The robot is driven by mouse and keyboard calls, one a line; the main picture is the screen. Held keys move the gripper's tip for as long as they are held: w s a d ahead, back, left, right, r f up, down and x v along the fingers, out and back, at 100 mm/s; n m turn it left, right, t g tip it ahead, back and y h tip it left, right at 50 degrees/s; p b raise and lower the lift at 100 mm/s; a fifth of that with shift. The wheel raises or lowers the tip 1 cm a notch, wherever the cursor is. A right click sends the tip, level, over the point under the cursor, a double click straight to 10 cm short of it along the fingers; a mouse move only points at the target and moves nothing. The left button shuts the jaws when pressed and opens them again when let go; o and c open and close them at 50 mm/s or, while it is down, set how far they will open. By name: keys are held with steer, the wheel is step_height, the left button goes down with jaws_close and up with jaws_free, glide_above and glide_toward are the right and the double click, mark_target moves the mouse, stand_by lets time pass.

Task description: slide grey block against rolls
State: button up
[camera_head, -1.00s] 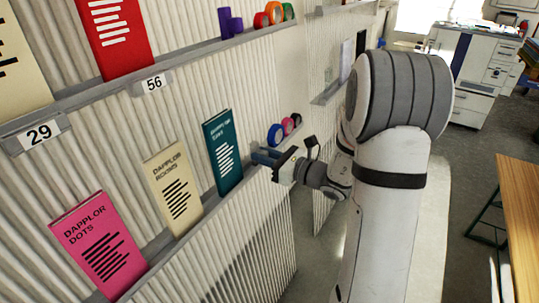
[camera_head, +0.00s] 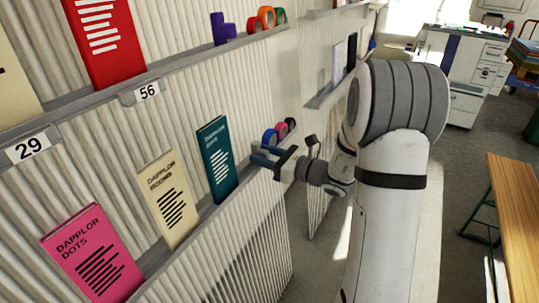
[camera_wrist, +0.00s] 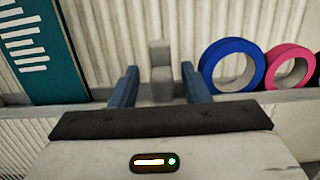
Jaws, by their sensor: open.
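A small grey block (camera_wrist: 161,84), stepped in outline, stands on the shelf ledge in the wrist view. It is between my gripper's two blue fingers (camera_wrist: 160,86), with a gap showing on each side. My gripper is open; it also shows in the head view (camera_head: 271,158), at the shelf ledge, where I cannot make out the block. The rolls stand on the ledge to the block's right: a blue roll (camera_wrist: 205,68), a pink roll (camera_wrist: 270,71) and a black roll (camera_wrist: 313,76) cut by the frame edge. Bare ledge separates the block from the blue roll.
A teal book (camera_wrist: 35,50) leans on the ledge left of my gripper. Cream (camera_head: 168,197) and pink (camera_head: 92,254) books stand farther left. The corrugated wall rises behind. An upper shelf (camera_head: 190,58) holds a purple block and more rolls.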

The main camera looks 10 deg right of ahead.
steer(key=v, duration=0.7)
steer(key=shift+s+d, duration=0.25)
steer(key=shift+d, duration=0.05)
steer(key=shift+c, duration=0.3)
steer(key=shift+c, duration=0.8)
steer(key=m+b, duration=0.1)
steer(key=s+m+b, duration=0.1)
steer(key=shift+a+m, duration=0.2)
steer(key=shift+m, duration=0.1)
steer(key=c, duration=0.3)
steer(key=s+m+t+h+b, duration=0.1)
steer(key=s+m+b, duration=0.1)
steer(key=m, duration=0.3)
steer(key=s+a+m+h+b, duration=0.1)
steer(key=s+m+b, duration=0.2)
steer(key=m+b, duration=0.1)
steer(key=s+a+m+t+b, duration=0.1)
steer(key=s+m+b, duration=0.1)
steer(key=m, duration=0.4)
steer(key=shift+s+a+t+h+b, duration=0.1)
steer(key=shift+s+t+h+b, duration=0.25)
steer(key=shift+b, duration=0.4)
jaws_close()
steer(key=w+a+m+p, duration=0.3)
steer(key=w+p, duration=0.7)
steer(key=p, duration=0.1)
steer(key=shift+a, duration=0.3)
